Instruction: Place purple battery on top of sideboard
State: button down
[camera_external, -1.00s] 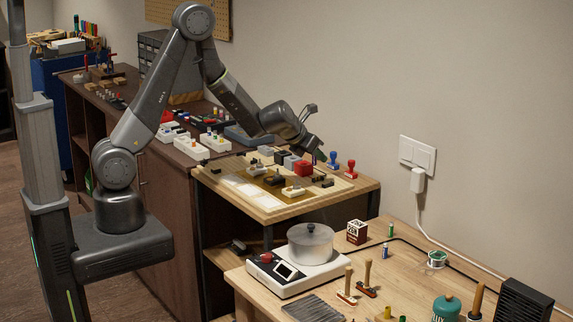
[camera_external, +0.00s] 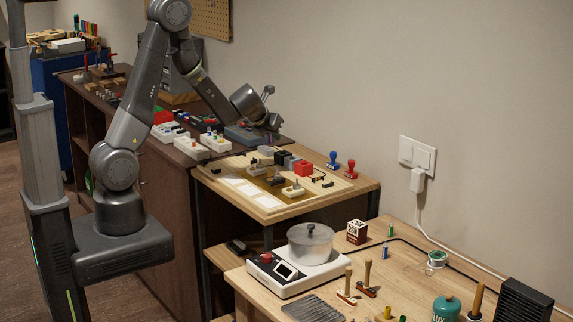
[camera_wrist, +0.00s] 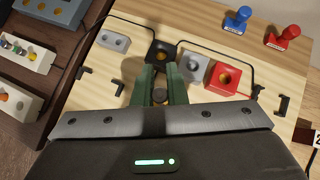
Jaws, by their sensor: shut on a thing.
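My gripper (camera_wrist: 160,92) is shut on a small round thing between its green fingers in the wrist view. Only its dull brownish end (camera_wrist: 159,97) shows, so its purple colour cannot be made out; it is likely the purple battery.
White battery holders (camera_external: 191,148) and a grey-blue case (camera_external: 242,136) stand on the sideboard's near end. The light board (camera_external: 225,190) carries a red block (camera_wrist: 223,79), a grey block (camera_wrist: 194,67) and a black one (camera_wrist: 160,53). Blue (camera_wrist: 238,19) and red (camera_wrist: 283,37) stamps stand behind.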

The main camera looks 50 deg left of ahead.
jog(key=s+a+r+n+g+y+b, duration=0.15)
jog(key=s+a+n, duration=0.25)
jog(key=a, duration=0.6)
jog(key=s+a+n+g+y+b, duration=0.1)
jog(key=s+a+n+g+y, duration=0.3)
jog(key=a, duration=0.6)
jog(key=s+a+f+n+g+b, duration=0.15)
jog(key=s+a+n+g, duration=0.25)
jog(key=s+a+n, duration=0.45)
jog(key=f, duration=0.2)
jog(key=s+d+f+m, duration=0.1)
jog(key=f, duration=0.1)
jog(key=s+f+m, duration=0.1)
jog(key=f, duration=0.1)
jog(key=shift+s+d+t+h, duration=0.15)
jog(key=shift+t+h, duration=0.1)
jog(key=shift+f+b, duration=0.5)
jog(key=shift+f, duration=1.65)
